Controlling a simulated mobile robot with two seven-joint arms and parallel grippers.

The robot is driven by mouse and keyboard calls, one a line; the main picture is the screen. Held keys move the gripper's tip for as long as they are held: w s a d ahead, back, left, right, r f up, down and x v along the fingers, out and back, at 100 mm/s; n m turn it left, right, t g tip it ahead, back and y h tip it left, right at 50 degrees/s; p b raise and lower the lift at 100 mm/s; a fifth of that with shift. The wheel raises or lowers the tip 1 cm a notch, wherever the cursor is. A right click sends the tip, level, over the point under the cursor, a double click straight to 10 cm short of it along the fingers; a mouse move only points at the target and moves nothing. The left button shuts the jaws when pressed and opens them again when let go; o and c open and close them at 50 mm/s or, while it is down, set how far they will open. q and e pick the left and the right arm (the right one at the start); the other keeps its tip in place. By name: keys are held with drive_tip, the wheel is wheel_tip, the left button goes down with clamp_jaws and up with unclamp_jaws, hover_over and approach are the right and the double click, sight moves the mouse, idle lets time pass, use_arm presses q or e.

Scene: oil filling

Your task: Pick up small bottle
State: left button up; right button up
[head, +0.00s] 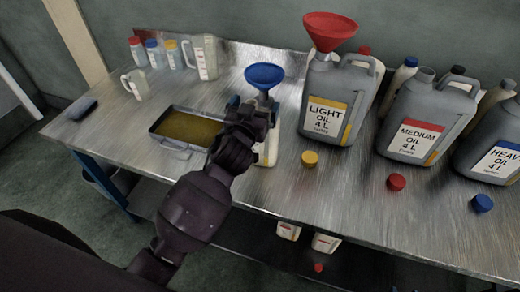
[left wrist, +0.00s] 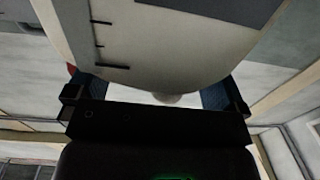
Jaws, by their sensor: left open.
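A small white bottle (head: 270,150) stands on the metal workbench, mostly hidden behind my left gripper in the head view. A blue funnel (head: 265,75) sits above it. My left gripper (head: 252,106) is open in front of the bottle. In the left wrist view a pale container with black measuring marks (left wrist: 160,40), which looks like this bottle, fills the space between the two fingers (left wrist: 155,95). Whether the fingers touch it I cannot tell. My right gripper is not in view.
An oil tray (head: 157,127) lies left of my gripper. Large jugs of light (head: 340,90), medium (head: 425,125) and heavy oil (head: 500,135) stand to the right. Loose yellow (head: 310,158), red (head: 396,182) and blue caps (head: 482,203) lie before them. Cups and small bottles stand back left.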

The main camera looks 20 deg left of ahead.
use_arm(q)
drive_tip(key=c, duration=1)
drive_tip(key=shift+s+f, duration=0.1)
drive_tip(key=c, duration=0.6)
drive_tip(key=shift+f, duration=0.15)
drive_tip(key=shift+c, duration=0.2)
